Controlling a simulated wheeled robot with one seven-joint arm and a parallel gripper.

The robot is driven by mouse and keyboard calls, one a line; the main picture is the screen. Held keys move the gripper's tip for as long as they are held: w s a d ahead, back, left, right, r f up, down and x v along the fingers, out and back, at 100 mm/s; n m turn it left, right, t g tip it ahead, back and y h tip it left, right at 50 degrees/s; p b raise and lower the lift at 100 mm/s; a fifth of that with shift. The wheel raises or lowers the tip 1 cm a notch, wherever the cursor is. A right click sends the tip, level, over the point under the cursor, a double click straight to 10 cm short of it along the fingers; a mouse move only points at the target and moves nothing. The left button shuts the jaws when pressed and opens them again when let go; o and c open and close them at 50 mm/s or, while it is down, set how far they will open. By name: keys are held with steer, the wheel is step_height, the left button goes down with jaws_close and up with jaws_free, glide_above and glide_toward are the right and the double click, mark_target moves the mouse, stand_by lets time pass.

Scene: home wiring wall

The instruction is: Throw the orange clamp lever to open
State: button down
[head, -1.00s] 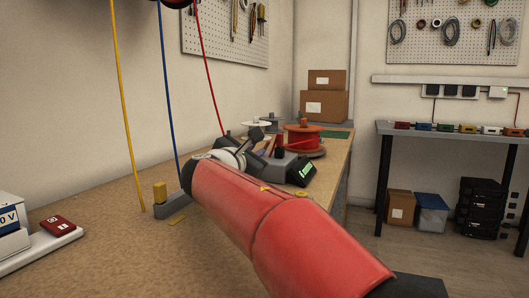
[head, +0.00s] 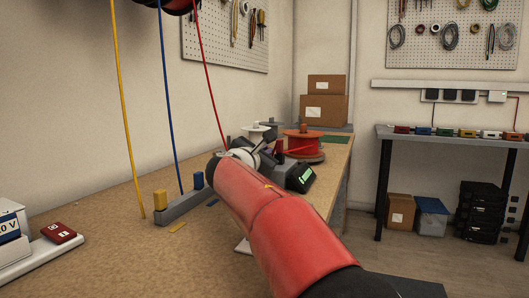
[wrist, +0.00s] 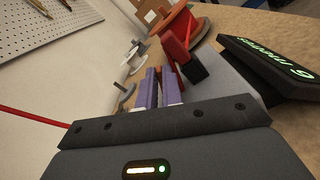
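A red-orange lever (wrist: 176,48) with a black block beside it stands on a grey housing just beyond my fingertips in the wrist view. In the head view a red upright part (head: 279,147) shows at the same device, partly behind my gripper (head: 264,146). Contact with the lever cannot be told.
A red spool (head: 303,147) stands behind the device, with a pale spool (head: 258,131) to its left. A grey block (head: 184,207) with yellow and blue posts stands left of my arm. Yellow, blue and red wires hang down. The bench front is mostly clear.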

steer(key=shift+r+p, duration=0.1)
steer(key=shift+p, duration=0.25)
steer(key=n+p, duration=0.2)
steer(key=p, duration=0.1)
steer(key=a+r+n+p, duration=0.1)
steer(key=p, duration=0.1)
steer(key=shift+w+a+n, duration=0.1)
steer(key=shift+w+n, duration=0.15)
steer(key=shift+n, duration=0.05)
steer(key=n+p, duration=0.1)
steer(key=p, duration=0.1)
steer(key=a+n+p, duration=0.1)
steer(key=shift+w+n+p, duration=0.2)
steer(key=shift+n+p, duration=0.1)
steer(key=shift+p, duration=0.1)
steer(key=n+p, duration=0.2)
steer(key=p, duration=0.1)
steer(key=shift+w+a+n, duration=0.15)
steer(key=shift+a+n, duration=0.15)
steer(key=shift+a, duration=0.1)
steer(key=n+p, duration=0.1)
steer(key=p, duration=0.1)
steer(key=a+f+n+p, duration=0.1)
steer(key=n+p, duration=0.1)
steer(key=shift+w, duration=0.2)
steer(key=shift+f, duration=0.1)
steer(key=c, duration=1.8)
jaws_free()
steer(key=shift+c, duration=0.2)
